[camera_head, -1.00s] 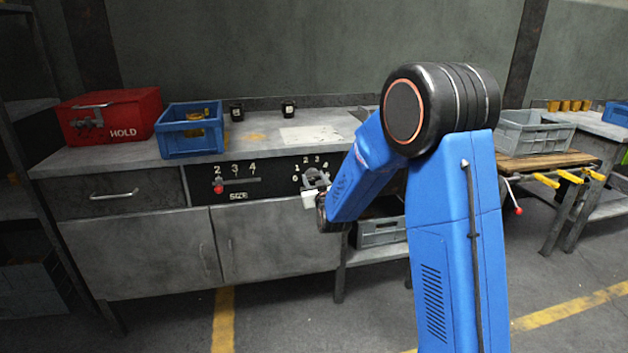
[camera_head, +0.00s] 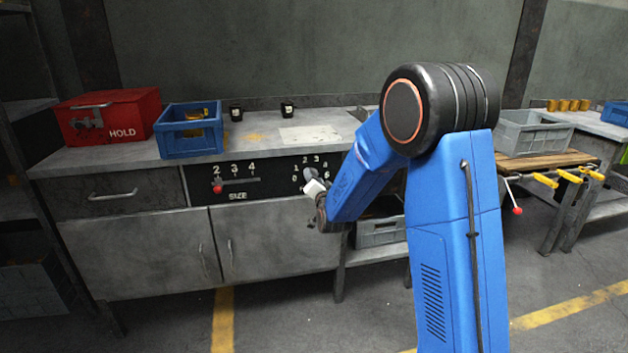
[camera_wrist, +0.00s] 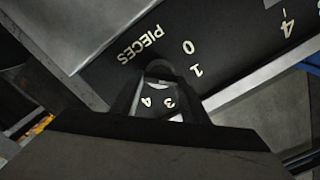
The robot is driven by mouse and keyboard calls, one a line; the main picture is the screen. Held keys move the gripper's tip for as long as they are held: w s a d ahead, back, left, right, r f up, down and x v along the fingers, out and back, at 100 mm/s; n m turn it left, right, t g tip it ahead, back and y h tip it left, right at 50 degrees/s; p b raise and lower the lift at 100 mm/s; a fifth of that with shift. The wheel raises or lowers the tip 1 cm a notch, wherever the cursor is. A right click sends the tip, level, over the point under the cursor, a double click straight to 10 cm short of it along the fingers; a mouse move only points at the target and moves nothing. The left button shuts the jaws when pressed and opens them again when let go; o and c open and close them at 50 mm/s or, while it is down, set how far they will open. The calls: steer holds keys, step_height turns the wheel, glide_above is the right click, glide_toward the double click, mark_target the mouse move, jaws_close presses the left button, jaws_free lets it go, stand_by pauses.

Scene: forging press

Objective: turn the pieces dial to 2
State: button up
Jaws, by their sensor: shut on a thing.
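The pieces dial sits on the black control panel (camera_head: 265,178), at its right end, with white numbers around it. In the wrist view the PIECES label and the numbers 0 and 1 show beyond my gripper (camera_wrist: 160,92), and 3 and 4 show through a gap in the dark shapes. My gripper is shut on the pieces dial. I cannot tell which number the dial points to.
The size slider with its red knob (camera_head: 217,187) is left of the dial. A red HOLD box (camera_head: 125,112), a blue crate (camera_head: 188,138) and two black cups stand on the bench above. A grey crate (camera_head: 535,135) stands at the right.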

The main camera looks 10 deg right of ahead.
steer(key=m, duration=0.4)
steer(key=shift+d+f+m, duration=0.1)
steer(key=shift+f+m, duration=0.05)
steer(key=shift+m, duration=0.25)
stand_by(0.4)
steer(key=o, duration=1.1)
steer(key=shift+c, duration=0.2)
steer(key=shift+s, duration=0.1)
steer(key=s, duration=1.7)
steer(key=shift+s, duration=0.15)
